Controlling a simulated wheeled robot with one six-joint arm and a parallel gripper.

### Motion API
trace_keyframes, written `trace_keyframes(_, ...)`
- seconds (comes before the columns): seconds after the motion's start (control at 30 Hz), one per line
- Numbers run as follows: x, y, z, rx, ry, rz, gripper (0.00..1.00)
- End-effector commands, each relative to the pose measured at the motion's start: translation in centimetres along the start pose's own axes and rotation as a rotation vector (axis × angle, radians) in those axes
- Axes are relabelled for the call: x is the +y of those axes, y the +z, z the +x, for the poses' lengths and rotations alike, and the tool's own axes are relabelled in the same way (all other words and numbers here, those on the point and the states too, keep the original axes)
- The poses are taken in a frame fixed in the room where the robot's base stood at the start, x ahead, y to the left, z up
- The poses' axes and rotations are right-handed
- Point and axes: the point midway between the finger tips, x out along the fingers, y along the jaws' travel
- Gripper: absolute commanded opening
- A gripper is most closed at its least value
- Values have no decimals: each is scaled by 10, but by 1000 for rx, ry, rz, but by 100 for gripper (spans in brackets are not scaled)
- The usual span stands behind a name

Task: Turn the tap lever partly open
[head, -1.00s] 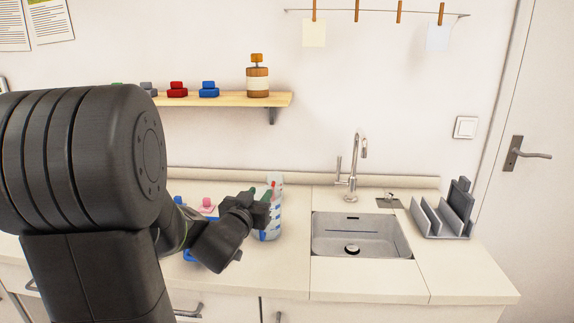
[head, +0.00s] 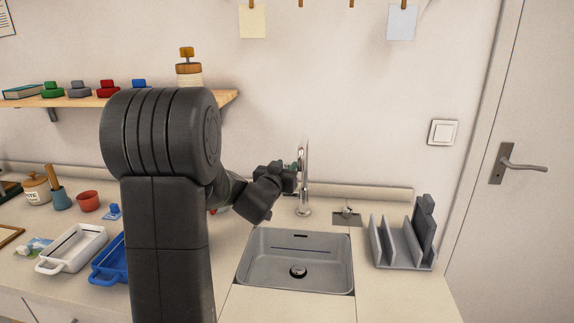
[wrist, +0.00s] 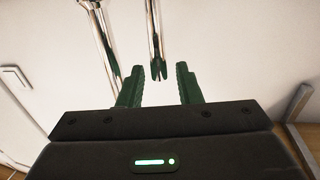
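The chrome tap (head: 305,185) stands upright behind the sink (head: 258,272). My gripper (head: 294,168) is just left of the tap column and hides the lever in the head view. In the wrist view, which looks upside down, my gripper (wrist: 160,68) is open with two dark green fingers. The slim chrome lever (wrist: 155,35) comes down from the top edge, its end in line with the gap between the fingertips. Visible space separates it from both fingers. The tap's column (wrist: 104,35) is left of the lever, outside the fingers.
A grey rack (head: 400,245) stands right of the sink. A wall shelf (head: 60,101) with small knobbed items is at left. White (head: 72,250) and blue (head: 108,262) trays lie on the left counter. A light switch (head: 443,132) and door are at right.

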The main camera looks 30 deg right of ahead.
Motion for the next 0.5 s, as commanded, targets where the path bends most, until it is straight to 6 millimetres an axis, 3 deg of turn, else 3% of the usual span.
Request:
trace_keyframes(0.2,0,0,16,1,1,0,32)
trace_keyframes(0.47,0,0,17,0,0,0,32)
trace_keyframes(0.5,0,0,17,0,0,0,26)
